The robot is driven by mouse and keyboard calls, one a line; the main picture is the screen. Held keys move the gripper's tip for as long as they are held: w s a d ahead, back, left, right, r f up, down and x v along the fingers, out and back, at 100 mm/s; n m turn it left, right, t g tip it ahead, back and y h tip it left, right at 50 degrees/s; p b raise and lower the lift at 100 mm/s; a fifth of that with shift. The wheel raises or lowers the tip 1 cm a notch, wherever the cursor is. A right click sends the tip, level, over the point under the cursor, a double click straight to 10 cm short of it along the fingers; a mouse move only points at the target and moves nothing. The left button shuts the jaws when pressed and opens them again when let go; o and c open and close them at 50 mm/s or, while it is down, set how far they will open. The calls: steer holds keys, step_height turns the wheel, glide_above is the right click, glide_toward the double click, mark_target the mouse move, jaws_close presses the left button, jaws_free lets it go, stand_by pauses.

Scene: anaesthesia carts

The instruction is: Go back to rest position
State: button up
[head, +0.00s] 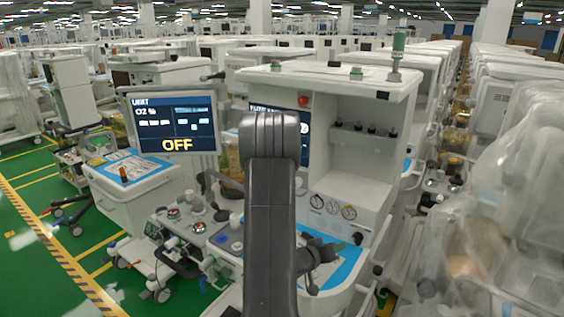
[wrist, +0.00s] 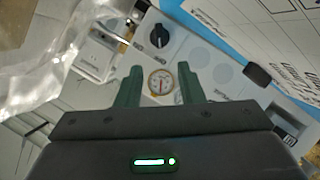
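My gripper (wrist: 160,88) shows in the wrist view with its two green fingers apart and nothing between them. I cannot tell how far the fingertips are from the panel.
A monitor (head: 170,122) reading "OFF" stands left of my arm. Plastic-wrapped equipment (head: 490,240) fills the right side. Several white carts stand behind. Green floor (head: 40,270) with yellow lines is open at the left. Clear plastic (wrist: 60,60) shows in the wrist view.

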mark_target(354, 239)
steer(key=p+x, duration=0.2)
steer(key=x, duration=0.9)
steer(key=shift+a, duration=0.1)
